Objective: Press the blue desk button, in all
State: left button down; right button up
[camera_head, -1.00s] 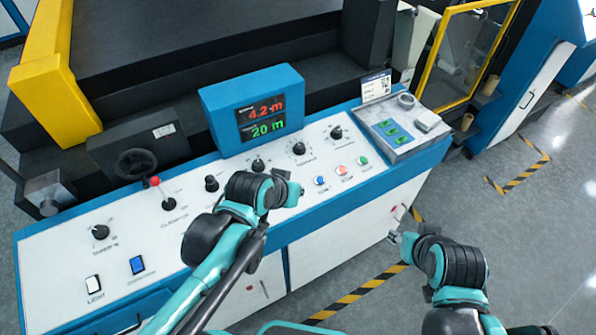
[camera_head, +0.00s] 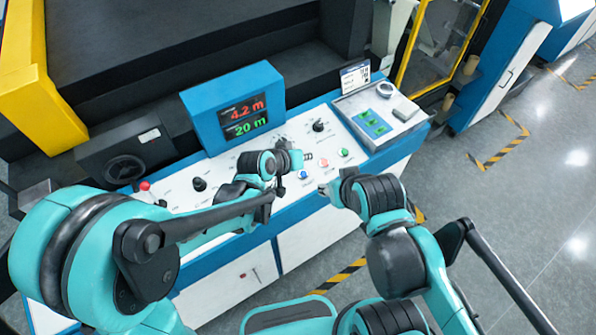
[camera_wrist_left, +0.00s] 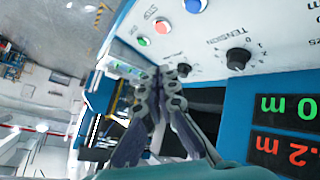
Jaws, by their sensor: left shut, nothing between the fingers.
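The round blue button (camera_head: 303,174) sits on the white sloping desk panel, left of a red button (camera_head: 323,163) and a green button (camera_head: 343,153). In the left wrist view the blue button (camera_wrist_left: 195,5) is at the top edge, partly cut off. My left gripper (camera_head: 298,159) is close beside the blue button, to its upper left in the head view. Its fingers (camera_wrist_left: 160,76) are shut and empty in the left wrist view, apart from the blue button in that picture. My right gripper (camera_head: 326,189) is at the desk's front edge, right of the blue button; its jaws are unclear.
A display (camera_head: 235,108) reading 4.2 m and 20 m stands behind the panel. Black knobs (camera_head: 319,125) line the panel near the left gripper. Open floor (camera_head: 520,210) lies to the right.

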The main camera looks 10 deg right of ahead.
aim_at(302, 176)
pick_arm(q)
jog(key=shift+f, duration=0.1)
jog(key=f+b, duration=0.4)
jog(key=f, duration=0.1)
jog(key=w+f+b, duration=0.1)
jog(key=f+b, duration=0.1)
jog(key=shift+w+a+f, duration=0.1)
jog(key=shift+a+f, duration=0.1)
jog(key=shift+f, duration=0.1)
jog(key=shift+w+f+b, duration=0.1)
jog(key=shift+f+b, duration=0.35)
jog(key=shift+b, duration=0.05)
dwell(0.9)
jog(key=shift+w+a+f+b, duration=0.1)
jog(key=shift+f+b, duration=0.3)
jog(key=shift+b, duration=0.1)
jog(key=shift+f+b, duration=0.35)
dwell(0.5)
jog(key=shift+r, duration=0.1)
jog(key=shift+r+p, duration=0.55)
jog(key=shift+r, duration=0.15)
